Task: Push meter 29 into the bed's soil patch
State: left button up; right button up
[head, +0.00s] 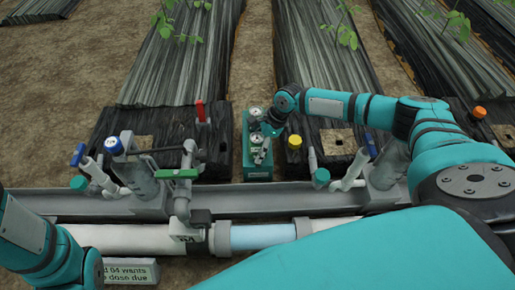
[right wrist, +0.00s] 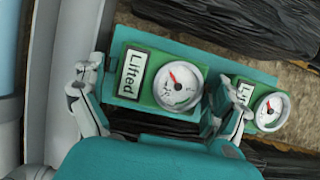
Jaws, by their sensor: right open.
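Two green meters with round white dials stand in a teal rack (head: 258,173) between two dark beds in the head view. The near meter (right wrist: 150,66) has a label reading "Lifted" in the right wrist view; the other meter (right wrist: 268,110) is beside it. I cannot read a number 29 on either. My right gripper (head: 266,140) is over the rack. In the right wrist view its open fingers (right wrist: 160,90) are on either side of the near meter; I cannot tell whether they touch it. Bare brown soil patches (head: 338,141) show on the beds. My left gripper is not in view.
A grey rail (head: 280,198) and a white pipe (head: 130,238) run across in front of the rack. Valves with blue (head: 114,145), red (head: 200,110) and yellow (head: 295,141) caps or handles stand nearby. A sign (head: 130,271) lies at the lower left.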

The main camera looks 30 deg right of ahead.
jog(key=shift+w+a+f, duration=0.1)
jog(key=shift+f, duration=0.2)
jog(key=shift+c, duration=0.4)
